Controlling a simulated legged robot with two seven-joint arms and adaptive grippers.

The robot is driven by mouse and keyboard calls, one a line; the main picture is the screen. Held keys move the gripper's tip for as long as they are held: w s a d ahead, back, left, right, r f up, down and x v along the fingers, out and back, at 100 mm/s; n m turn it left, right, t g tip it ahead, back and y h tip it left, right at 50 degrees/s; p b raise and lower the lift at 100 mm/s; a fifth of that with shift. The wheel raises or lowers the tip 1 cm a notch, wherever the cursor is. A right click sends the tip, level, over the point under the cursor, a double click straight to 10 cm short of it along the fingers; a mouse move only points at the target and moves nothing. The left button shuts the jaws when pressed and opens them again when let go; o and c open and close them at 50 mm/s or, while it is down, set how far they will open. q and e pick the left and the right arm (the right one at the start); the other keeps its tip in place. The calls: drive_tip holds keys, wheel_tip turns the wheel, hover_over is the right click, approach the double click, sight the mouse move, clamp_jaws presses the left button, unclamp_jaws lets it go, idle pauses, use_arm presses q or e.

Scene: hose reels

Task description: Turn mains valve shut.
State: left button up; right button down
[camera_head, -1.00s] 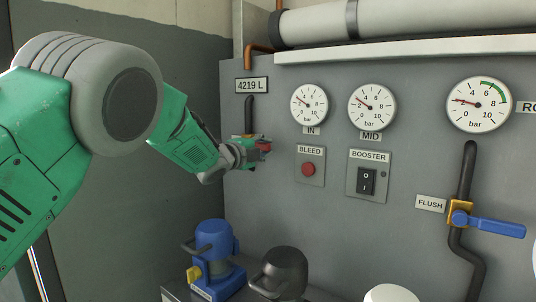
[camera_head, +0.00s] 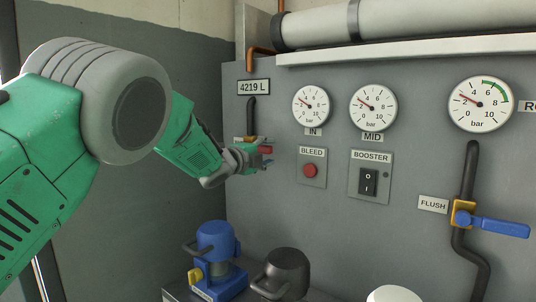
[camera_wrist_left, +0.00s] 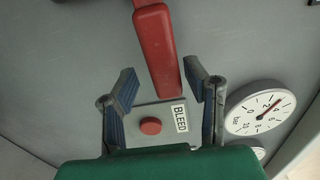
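The mains valve's red lever (camera_head: 266,150) shows on the pipe below the 4219 L plate at the left of the panel. My left gripper (camera_head: 267,157) is at this lever and hides much of the valve body. In the left wrist view the red lever (camera_wrist_left: 158,50) comes down from the top, and its free end lies between the two blue-padded fingers (camera_wrist_left: 165,88). The fingers are spread, with a visible gap on each side of the lever. I cannot tell the lever's depth between them. My right gripper is in neither view.
A red BLEED button (camera_head: 310,170), a BOOSTER switch (camera_head: 368,182) and several gauges are to the right. A blue FLUSH lever (camera_head: 492,226) sticks out at far right. A blue pump (camera_head: 215,250) and a dark canister (camera_head: 286,270) stand below.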

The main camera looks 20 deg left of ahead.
use_arm(q)
drive_tip(key=v, duration=1.2)
drive_tip(key=shift+f, duration=0.15)
drive_tip(key=s+a+f+n+g+y, duration=0.15)
drive_tip(key=s+f+n, duration=0.35)
drive_tip(key=f, duration=0.7)
drive_tip(key=s+a+f+n+g+y, duration=0.15)
drive_tip(key=s+f+n+g, duration=0.35)
drive_tip(key=f, duration=0.8)
drive_tip(key=s+a+f+n+g+y, duration=0.1)
drive_tip(key=s+f+n+y, duration=0.15)
drive_tip(key=s+f, duration=0.7)
drive_tip(key=s+f+n+g, duration=0.4)
drive_tip(key=s+f, duration=0.4)
drive_tip(key=s, duration=0.6)
drive_tip(key=s+f+n+g+y, duration=0.1)
drive_tip(key=s+f+n+g, duration=0.3)
drive_tip(key=s+f, duration=0.4)
drive_tip(key=s+n, duration=0.1)
drive_tip(key=s, duration=0.6)
drive_tip(key=shift+d, duration=0.2)
